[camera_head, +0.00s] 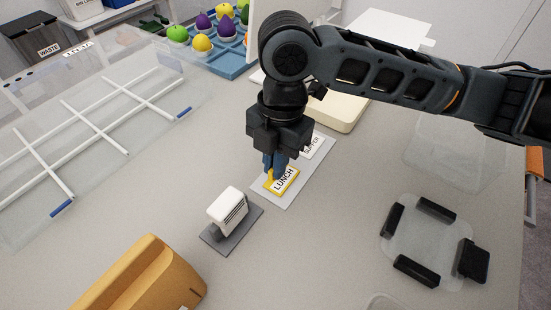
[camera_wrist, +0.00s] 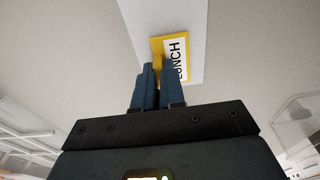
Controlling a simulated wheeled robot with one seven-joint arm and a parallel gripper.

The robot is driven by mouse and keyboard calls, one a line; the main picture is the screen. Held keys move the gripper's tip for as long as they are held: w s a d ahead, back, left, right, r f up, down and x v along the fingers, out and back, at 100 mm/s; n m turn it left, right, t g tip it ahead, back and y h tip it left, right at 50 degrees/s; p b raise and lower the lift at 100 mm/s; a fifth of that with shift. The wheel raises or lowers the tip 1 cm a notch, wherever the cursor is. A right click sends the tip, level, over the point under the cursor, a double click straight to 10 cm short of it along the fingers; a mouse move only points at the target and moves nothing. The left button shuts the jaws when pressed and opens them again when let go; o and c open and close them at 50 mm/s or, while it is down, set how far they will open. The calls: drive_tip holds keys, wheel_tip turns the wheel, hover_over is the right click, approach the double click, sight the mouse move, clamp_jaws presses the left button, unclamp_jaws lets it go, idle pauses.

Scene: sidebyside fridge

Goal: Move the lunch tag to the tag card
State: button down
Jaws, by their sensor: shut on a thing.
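The lunch tag (camera_head: 286,181) is a small yellow plate with a white LUNCH label. My gripper (camera_head: 273,176) points down from above and is shut on its left edge. In the wrist view, the fingertips (camera_wrist: 157,70) pinch the yellow end of the lunch tag (camera_wrist: 177,56). The tag card (camera_head: 310,168) is a pale flat strip on the counter, also seen in the wrist view (camera_wrist: 190,15). The lunch tag is over the near part of the card; I cannot tell whether it touches it. A white SUPPER tag (camera_head: 313,145) is at the card's far part, partly hidden by my gripper.
A white block on a grey base (camera_head: 230,210) stands close to the card's left. An orange-tan object (camera_head: 150,280) is at the front left, a clear divided tray (camera_head: 90,130) at the left. A clear lid with black clips (camera_head: 428,240) lies right. Counter between is bare.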

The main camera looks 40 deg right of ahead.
drive_tip(key=shift+f, duration=0.15)
drive_tip(key=c, duration=1.1)
unclamp_jaws()
drive_tip(key=shift+c, duration=0.2)
drive_tip(key=shift+w+d+r, duration=0.1)
drive_tip(key=shift+d+r, duration=0.05)
drive_tip(key=shift+r, duration=1.15)
drive_tip(key=shift+d+r, duration=0.15)
drive_tip(key=shift+r, duration=1.1)
drive_tip(key=shift+w+d+r, duration=0.1)
drive_tip(key=shift+d+r, duration=0.05)
drive_tip(key=shift+r, duration=1.15)
